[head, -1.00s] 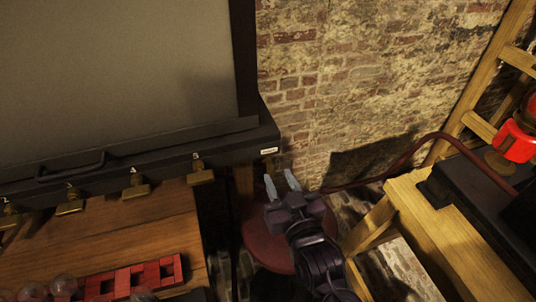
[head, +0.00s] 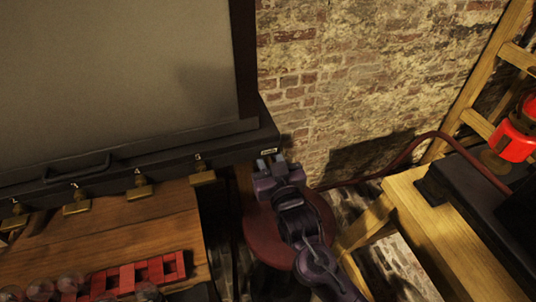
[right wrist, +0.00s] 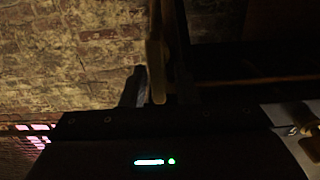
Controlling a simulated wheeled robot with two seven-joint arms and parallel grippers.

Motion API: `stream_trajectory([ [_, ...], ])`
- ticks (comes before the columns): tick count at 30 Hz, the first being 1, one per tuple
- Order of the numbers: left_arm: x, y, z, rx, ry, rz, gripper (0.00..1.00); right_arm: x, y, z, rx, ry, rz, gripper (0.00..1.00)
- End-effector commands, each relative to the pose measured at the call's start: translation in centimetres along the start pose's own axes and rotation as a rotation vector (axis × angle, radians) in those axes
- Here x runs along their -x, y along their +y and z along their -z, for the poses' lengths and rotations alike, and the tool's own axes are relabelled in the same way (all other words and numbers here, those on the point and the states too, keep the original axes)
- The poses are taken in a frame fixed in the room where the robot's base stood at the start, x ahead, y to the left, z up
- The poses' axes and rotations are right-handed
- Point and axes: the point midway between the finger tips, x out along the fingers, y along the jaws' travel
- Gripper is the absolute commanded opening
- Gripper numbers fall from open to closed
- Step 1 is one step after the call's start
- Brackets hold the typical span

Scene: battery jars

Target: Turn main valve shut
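My right gripper (head: 269,161) is at the right end of the dark ledge, close under the small pale label (head: 269,151). The label's writing is too small to read. In the right wrist view, a yellowish upright bar (right wrist: 156,70), perhaps the main valve's lever, stands between the fingers of the right gripper (right wrist: 158,88). The fingers look apart around it; contact is not clear. The head view does not show the valve clearly, as the gripper covers that spot. My left gripper is not in view.
A wooden bench (head: 120,235) with red blocks (head: 135,275) is below. A round red stool (head: 262,235) lies under my right arm. A wooden frame (head: 430,225) and a dark red hose (head: 405,155) are at right.

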Motion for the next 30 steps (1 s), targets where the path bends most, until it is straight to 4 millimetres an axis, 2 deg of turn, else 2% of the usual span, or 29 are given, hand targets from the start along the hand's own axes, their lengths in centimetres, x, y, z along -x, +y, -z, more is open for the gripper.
stream_trajectory([
  [1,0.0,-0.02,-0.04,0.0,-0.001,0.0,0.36,0.01,0.01,-0.02,0.0,0.0,0.0,0.2],
  [6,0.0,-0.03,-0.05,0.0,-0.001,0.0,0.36,0.03,0.01,-0.02,0.0,-0.001,0.0,0.0],
  [11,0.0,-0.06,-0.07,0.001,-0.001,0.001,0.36,0.03,0.03,-0.03,-0.006,-0.001,0.0,0.0],
  [18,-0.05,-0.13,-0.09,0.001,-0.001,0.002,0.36,0.02,0.34,-0.07,-0.127,-0.001,-0.002,0.0],
  [24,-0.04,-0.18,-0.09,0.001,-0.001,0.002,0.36,0.01,0.32,-0.06,-0.125,-0.001,-0.001,0.0],
  [25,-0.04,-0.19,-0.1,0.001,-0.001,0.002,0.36,0.01,0.32,-0.06,-0.125,-0.001,-0.001,0.14],
  [29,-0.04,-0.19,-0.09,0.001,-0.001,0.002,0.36,0.01,0.32,-0.05,-0.124,-0.001,-0.001,0.31],
  [30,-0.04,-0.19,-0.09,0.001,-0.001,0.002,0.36,0.0,0.32,-0.05,-0.124,-0.001,-0.001,0.32],
])
